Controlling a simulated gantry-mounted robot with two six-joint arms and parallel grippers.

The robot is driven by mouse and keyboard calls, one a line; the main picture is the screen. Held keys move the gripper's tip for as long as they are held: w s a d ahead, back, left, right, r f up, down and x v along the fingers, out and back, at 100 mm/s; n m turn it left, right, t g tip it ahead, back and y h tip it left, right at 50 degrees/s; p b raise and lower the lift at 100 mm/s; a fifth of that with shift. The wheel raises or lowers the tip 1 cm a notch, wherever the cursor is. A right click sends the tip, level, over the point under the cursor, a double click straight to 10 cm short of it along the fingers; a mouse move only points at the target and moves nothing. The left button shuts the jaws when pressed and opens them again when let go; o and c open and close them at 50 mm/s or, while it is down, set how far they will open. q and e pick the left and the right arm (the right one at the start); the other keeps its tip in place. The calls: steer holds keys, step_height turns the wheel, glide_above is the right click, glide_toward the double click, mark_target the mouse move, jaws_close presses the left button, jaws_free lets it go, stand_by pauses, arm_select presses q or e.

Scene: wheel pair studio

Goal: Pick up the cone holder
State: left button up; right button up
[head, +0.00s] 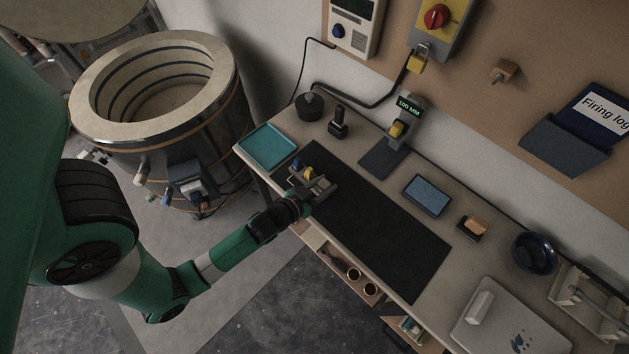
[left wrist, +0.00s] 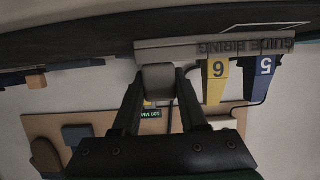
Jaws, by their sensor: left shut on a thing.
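The cone holder (head: 322,187) is a grey bar at the left end of the black mat, with a yellow piece and a blue piece on it. In the left wrist view the holder (left wrist: 200,46) bears upside-down lettering, with a yellow cone marked 6 (left wrist: 216,80) and a blue cone marked 5 (left wrist: 262,78) to the right. My left gripper (head: 300,199) is shut on the holder's grey tab; its fingers (left wrist: 159,88) flank the tab in the wrist view. I cannot tell whether the holder touches the mat. My right gripper is not in view.
The black mat (head: 385,230) is mostly clear. A teal tray (head: 268,146) lies left of it. Behind are a black stamp-like object (head: 338,123), a stand reading 100 MM (head: 398,128) and a tablet (head: 428,196). A round kiln (head: 160,105) stands left of the bench.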

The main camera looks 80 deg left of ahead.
arm_select(q)
jaws_close()
steer(key=shift+r, duration=0.1)
steer(key=shift+r+p, duration=0.3)
steer(key=shift+r, duration=0.6)
steer(key=s+d+r+p, duration=0.1)
steer(key=s+d+r, duration=0.2)
steer(key=s+r, duration=0.8)
steer(key=shift+s+d, duration=0.2)
steer(key=shift+s, duration=1.1)
